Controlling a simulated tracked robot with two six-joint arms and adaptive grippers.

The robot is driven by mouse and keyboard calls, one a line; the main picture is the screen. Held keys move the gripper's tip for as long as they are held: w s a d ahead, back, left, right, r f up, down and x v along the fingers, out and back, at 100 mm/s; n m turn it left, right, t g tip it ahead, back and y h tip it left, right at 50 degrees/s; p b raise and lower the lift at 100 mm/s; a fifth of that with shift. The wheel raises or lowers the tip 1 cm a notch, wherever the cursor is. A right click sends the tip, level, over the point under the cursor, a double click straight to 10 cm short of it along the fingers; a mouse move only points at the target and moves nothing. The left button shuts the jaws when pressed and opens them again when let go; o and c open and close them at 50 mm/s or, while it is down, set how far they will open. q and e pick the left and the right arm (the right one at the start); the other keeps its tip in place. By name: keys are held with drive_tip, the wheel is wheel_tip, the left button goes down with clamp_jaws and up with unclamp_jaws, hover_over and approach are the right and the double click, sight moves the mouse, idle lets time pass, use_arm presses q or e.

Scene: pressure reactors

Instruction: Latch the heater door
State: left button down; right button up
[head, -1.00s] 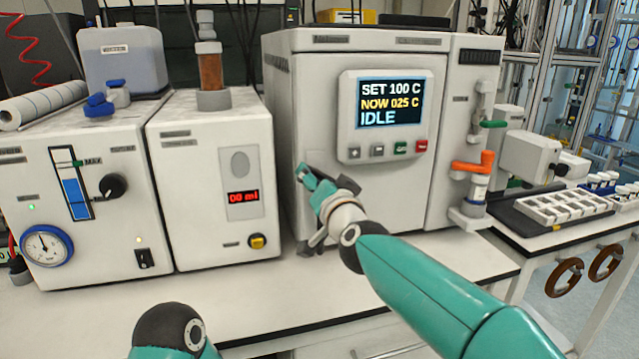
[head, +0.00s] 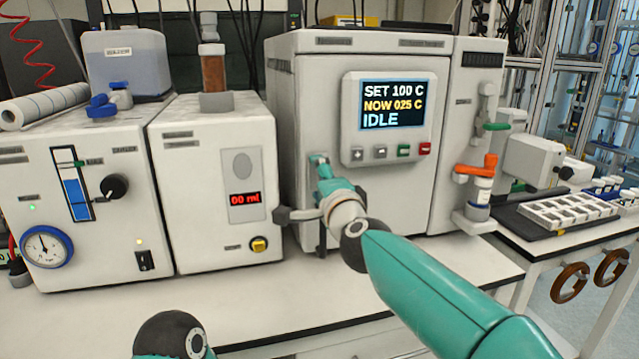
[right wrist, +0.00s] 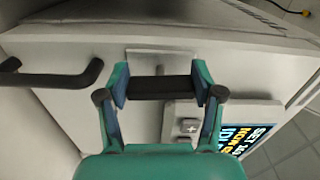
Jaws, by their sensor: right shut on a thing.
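The heater (head: 300,85) is the large white cabinet with the display, and its front door (head: 390,195) looks flush with the body. A grey plate (right wrist: 160,60) sits behind the lever. In the head view my gripper hides the lever. My left gripper is out of view; only a dark joint of my left arm shows.
The display panel (head: 350,140) with its buttons is close to the right of my gripper. A dark handle (right wrist: 50,79) stands out at the left in the right wrist view. A white dosing unit (head: 190,190) stands left of the heater. Bench front (head: 260,300) is clear.

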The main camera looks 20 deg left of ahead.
drive_tip(key=shift+w+d+f+m, duration=0.1)
drive_tip(key=shift+f+m, duration=0.05)
drive_tip(key=shift+m, duration=0.35)
drive_tip(key=o, duration=1.2)
drive_tip(key=shift+c, duration=0.2)
drive_tip(key=v, duration=1.2)
